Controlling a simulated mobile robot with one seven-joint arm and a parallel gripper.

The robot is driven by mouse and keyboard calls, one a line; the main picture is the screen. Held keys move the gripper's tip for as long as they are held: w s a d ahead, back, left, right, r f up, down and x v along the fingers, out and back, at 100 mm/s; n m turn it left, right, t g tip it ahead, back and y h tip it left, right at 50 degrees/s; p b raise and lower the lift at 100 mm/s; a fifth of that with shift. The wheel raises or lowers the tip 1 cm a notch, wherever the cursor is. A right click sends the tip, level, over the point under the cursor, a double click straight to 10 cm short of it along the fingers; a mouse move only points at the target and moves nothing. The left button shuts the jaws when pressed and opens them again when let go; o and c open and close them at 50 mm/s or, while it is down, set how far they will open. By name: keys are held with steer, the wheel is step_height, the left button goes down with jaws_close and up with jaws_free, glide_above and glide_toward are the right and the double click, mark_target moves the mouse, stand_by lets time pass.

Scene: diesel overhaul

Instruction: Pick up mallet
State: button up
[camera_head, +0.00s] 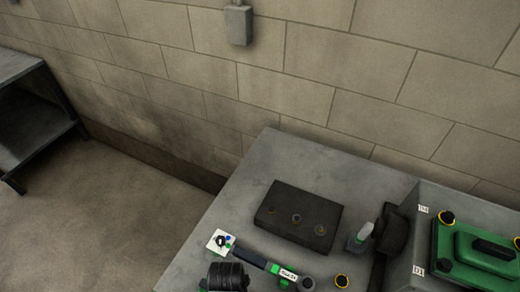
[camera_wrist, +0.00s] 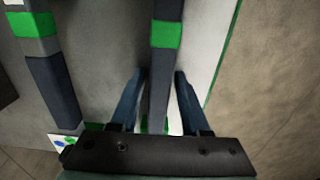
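In the wrist view my gripper (camera_wrist: 161,73) is open. Its two dark blue fingers stand on either side of a dark bar with a green band (camera_wrist: 166,35), with a small gap on each side. The bar may be the mallet's handle; its head is not in view. In the head view a black tool with a thick rounded head (camera_head: 394,226) lies at the right of the table; it too looks mallet-like, and I cannot tell which is the mallet. My gripper is not clearly visible in the head view.
A second dark bar with a green band (camera_wrist: 54,85) lies left of my fingers, near a white card (camera_wrist: 61,141). Bare floor (camera_wrist: 272,100) lies right.

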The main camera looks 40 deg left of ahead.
jaws_close()
stand_by(1.1)
